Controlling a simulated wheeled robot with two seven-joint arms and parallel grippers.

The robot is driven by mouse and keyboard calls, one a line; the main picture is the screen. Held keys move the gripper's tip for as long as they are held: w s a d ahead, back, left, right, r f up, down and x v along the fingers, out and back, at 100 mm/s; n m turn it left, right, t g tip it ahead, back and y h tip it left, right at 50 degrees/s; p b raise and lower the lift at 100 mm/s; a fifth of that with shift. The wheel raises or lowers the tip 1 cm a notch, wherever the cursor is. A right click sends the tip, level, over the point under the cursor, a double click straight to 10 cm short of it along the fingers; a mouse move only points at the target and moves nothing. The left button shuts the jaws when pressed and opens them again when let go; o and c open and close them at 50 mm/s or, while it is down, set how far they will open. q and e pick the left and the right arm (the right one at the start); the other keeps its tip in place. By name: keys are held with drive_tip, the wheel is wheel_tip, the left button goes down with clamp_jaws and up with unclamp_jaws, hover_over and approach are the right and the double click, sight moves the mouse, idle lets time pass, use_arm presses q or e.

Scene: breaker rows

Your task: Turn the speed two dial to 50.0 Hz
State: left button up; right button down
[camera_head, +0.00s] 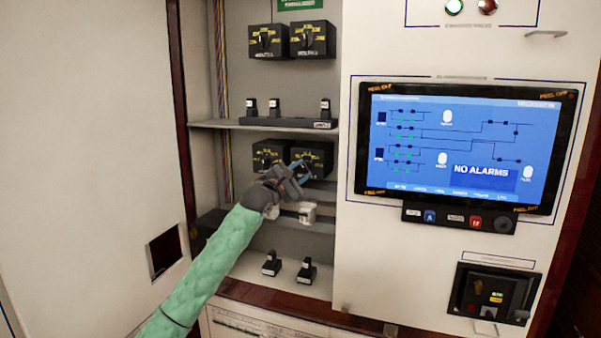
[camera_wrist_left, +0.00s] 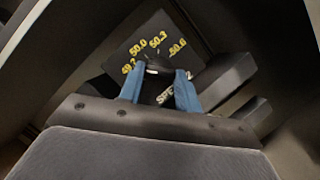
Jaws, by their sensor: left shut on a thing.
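The speed two dial is a black knob on a dark box with yellow numbers. In the wrist view the knob (camera_wrist_left: 157,72) sits below the yellow marks, which include 50.0, 50.3 and 50.6, and part of a "SPE… 2" label shows beside it. My left gripper (camera_wrist_left: 158,92) has its two blue fingers shut on the knob, one on each side. The knob's exact pointer setting is hard to read. In the head view the dial's box (camera_head: 318,152) is the right one of a pair, partly hidden by my left gripper (camera_head: 301,170). My right gripper is not in view.
A similar dark box (camera_head: 266,152) is just left. A shelf (camera_head: 225,124) with small black switches runs above, and more switches (camera_head: 272,263) stand below. A screen (camera_head: 465,150) reading "NO ALARMS" is to the right. A pale door panel (camera_head: 85,110) is at left.

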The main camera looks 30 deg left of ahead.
use_arm(q)
drive_tip(key=m+g+p, duration=0.1)
drive_tip(key=m, duration=0.2)
drive_tip(key=shift+r+h, duration=0.15)
drive_tip(key=shift+h, duration=0.15)
drive_tip(key=shift+m+g, duration=0.3)
drive_tip(key=shift+m, duration=0.6)
drive_tip(key=shift+m+h+p, duration=0.3)
drive_tip(key=shift+m, duration=0.1)
drive_tip(key=shift+m+g+p, duration=0.35)
drive_tip(key=shift+m+g, duration=0.25)
drive_tip(key=shift+m, duration=0.4)
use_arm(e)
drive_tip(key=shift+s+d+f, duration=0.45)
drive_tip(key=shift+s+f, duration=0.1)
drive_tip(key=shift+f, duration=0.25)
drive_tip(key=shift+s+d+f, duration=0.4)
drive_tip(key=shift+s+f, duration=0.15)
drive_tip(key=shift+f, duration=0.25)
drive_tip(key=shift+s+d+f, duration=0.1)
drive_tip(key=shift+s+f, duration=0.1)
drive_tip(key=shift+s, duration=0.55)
use_arm(q)
drive_tip(key=o, duration=1)
drive_tip(key=shift+c, duration=0.2)
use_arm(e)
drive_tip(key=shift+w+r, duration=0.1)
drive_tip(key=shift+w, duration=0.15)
use_arm(q)
drive_tip(key=shift+r, duration=0.1)
